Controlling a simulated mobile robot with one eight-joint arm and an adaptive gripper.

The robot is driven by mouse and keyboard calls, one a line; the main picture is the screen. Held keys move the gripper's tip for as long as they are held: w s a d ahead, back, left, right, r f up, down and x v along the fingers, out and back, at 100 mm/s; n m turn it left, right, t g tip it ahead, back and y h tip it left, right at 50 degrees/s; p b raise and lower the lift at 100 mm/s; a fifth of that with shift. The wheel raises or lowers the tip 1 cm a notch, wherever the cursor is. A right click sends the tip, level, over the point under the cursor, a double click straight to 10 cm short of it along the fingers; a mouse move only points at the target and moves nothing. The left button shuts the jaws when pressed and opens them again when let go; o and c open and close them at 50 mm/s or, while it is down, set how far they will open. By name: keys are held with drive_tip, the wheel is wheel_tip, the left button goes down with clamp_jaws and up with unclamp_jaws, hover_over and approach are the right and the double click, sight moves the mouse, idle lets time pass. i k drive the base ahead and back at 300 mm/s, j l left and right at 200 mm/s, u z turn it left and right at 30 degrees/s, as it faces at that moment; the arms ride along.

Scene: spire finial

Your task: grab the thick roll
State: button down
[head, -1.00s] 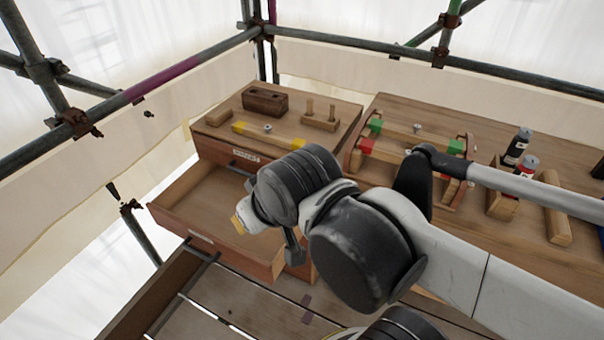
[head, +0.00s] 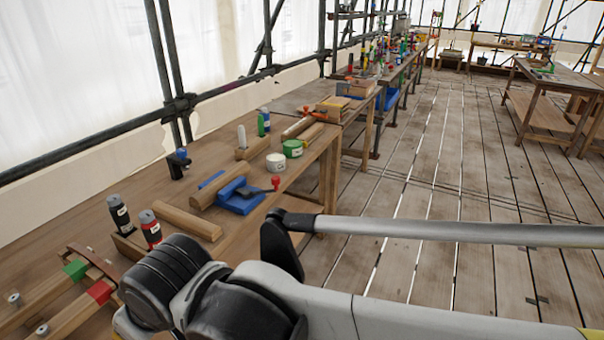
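Two short rolls that look like tape stand on the near workbench (head: 110,235), close to its right edge. One is white (head: 275,163). The other is green with a white label (head: 292,149) and stands just behind it. I cannot tell for sure which one is the thick roll. My arm crosses the lower part of the head view, with its dark wrist joints at the lower left. My gripper itself does not show, being hidden or out of frame. Both rolls are clear of my arm.
Near the rolls lie a blue block (head: 240,196), a red-tipped tool (head: 275,183) and wooden rods (head: 188,220). Black (head: 119,214) and red (head: 150,228) bottles stand at the left. More cluttered benches run along the scaffold. The plank floor (head: 430,200) at right is open.

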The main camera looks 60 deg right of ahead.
sight(204, 198)
drive_tip(key=z, duration=1.35)
